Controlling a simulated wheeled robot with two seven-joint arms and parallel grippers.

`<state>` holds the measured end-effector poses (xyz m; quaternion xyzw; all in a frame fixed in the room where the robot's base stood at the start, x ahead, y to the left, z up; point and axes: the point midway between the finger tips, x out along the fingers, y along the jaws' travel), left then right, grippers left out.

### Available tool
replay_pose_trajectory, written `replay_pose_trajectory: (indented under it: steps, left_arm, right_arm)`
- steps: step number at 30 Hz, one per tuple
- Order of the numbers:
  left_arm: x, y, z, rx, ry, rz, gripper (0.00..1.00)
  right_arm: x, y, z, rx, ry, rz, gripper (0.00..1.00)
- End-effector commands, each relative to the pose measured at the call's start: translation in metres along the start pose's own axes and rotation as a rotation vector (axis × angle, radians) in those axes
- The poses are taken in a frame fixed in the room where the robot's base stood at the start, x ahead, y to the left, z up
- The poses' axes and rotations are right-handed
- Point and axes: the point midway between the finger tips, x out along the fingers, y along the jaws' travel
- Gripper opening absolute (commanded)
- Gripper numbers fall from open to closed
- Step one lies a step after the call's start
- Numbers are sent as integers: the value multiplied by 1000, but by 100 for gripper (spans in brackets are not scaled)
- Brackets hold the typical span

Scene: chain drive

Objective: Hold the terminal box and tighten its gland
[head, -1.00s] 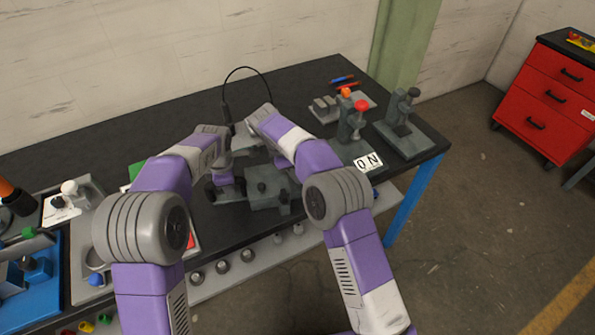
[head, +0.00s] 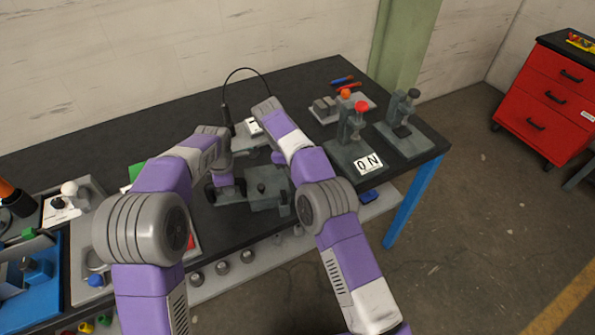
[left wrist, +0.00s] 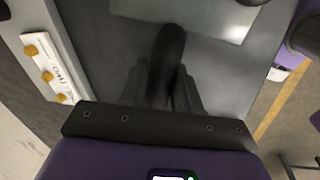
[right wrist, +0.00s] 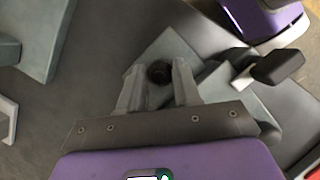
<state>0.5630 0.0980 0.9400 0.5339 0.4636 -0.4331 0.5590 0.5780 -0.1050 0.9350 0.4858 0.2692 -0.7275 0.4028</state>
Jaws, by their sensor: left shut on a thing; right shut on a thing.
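My left gripper (head: 222,190) is low over the bench, left of a grey block with a dark knob (head: 268,190). In the left wrist view its fingers (left wrist: 167,92) are shut on a dark, rounded, elongated part (left wrist: 170,50). In the right wrist view my right gripper's fingers (right wrist: 158,90) are shut on a dark round part (right wrist: 158,72) at a grey block (right wrist: 170,48). The right fingertips are hidden in the head view. I cannot tell for certain which pieces are the terminal box and gland.
A black handle (right wrist: 278,68) stands right of the right fingers. Grey press-like fixtures (head: 350,140) and an ON label (head: 368,163) are at the bench's right. A white strip with yellow knobs (left wrist: 50,70) lies left of the left gripper. Trays and coloured parts crowd the bench's left.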

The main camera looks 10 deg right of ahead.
Motion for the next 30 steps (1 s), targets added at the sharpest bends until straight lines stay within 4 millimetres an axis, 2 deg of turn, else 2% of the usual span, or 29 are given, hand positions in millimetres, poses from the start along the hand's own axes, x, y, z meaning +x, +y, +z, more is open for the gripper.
replay_pose_trajectory:
  steps: [5, 6, 8, 20, 30]
  left_arm:
    - [0, 0, 0, 0, 0, -1, 0]
    - [0, 0, 0, 0, 0, -1, 0]
    - [0, 0, 0, 0, 0, -1, 0]
    - [0, 0, 0, 0, -1, -2, 0]
    - [0, -1, 0, 0, -1, -2, 0]
  right_arm:
    - [-2, 0, 1, 0, 2, 2, 2]
    - [-2, 0, 1, 0, 2, 2, 34]
    - [-2, 0, 1, 0, 1, 2, 43]
    - [-1, 0, 0, -21, 0, 10, 44]
    - [-1, -2, 1, -263, 1, 108, 44]
